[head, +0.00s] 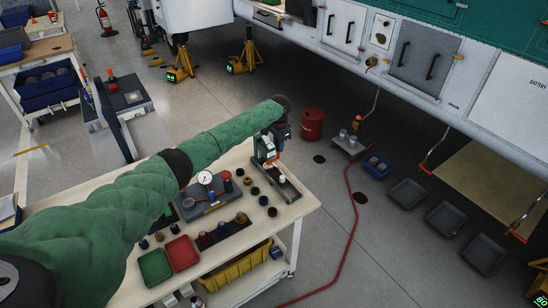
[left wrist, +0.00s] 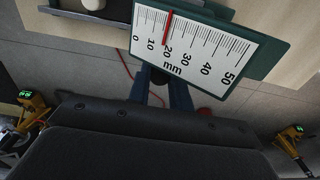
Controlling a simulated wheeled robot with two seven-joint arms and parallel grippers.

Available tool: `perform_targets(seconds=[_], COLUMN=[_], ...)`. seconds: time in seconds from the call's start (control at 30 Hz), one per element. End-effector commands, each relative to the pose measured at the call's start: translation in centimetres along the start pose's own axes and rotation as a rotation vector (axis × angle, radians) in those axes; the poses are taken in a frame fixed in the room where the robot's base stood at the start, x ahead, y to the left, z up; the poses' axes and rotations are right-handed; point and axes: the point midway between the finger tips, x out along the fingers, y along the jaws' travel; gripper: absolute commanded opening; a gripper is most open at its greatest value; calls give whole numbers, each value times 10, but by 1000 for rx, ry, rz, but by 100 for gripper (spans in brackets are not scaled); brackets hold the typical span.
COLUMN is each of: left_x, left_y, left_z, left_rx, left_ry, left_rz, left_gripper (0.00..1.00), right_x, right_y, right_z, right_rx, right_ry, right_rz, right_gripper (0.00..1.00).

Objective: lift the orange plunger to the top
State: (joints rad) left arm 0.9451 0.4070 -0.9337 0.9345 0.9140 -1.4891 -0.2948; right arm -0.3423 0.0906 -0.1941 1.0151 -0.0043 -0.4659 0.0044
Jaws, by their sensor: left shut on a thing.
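A small stand (head: 264,148) with a white face and green edges stands at the far right corner of the workbench. A small orange part (head: 271,161), seemingly of the plunger, shows low on it. In the left wrist view its white millimetre scale (left wrist: 205,50) fills the top, and a red pointer (left wrist: 167,28) sits between 10 and 20. My left gripper (head: 281,132) is at the stand's top right. Its fingers (left wrist: 167,92) reach in below the scale plate and are shut; what they grip, apparently the plunger, is hidden behind the plate. My right gripper is out of view.
The workbench (head: 300,205) also holds a dial gauge (head: 204,178), several small caps, a green tray (head: 155,267) and a red tray (head: 182,253). A red drum (head: 312,124) and dark trays (head: 446,219) stand on the floor. The helicopter's side (head: 410,50) fills the upper right.

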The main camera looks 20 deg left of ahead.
Motion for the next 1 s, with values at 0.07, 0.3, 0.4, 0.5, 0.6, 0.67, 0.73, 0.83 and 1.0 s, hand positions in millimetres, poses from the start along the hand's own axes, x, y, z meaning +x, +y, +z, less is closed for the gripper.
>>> perform_targets(seconds=[0.07,0.3,0.4,0.5,0.6,0.67,0.73,0.83,1.0], left_x=[-4,-12,-15,-19,-22,-24,-26,-29,-29], left_y=[0,0,0,0,0,0,0,0,0], left_z=[0,0,0,0,0,0,0,0,0], left_rx=[0,0,-1,-1,-1,-1,-1,-1,-1], left_ry=[1,1,1,1,0,0,0,0,0], left_rz=[0,0,0,0,0,0,0,0,0], left_gripper=[0,0,0,0,0,0,0,0,35], right_x=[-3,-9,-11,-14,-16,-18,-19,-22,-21], right_y=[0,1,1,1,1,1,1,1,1], right_z=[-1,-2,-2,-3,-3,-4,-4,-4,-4], right_rx=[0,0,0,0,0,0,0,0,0], right_ry=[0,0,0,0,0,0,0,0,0], right_rz=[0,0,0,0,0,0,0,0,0], right_gripper=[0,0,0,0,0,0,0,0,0])
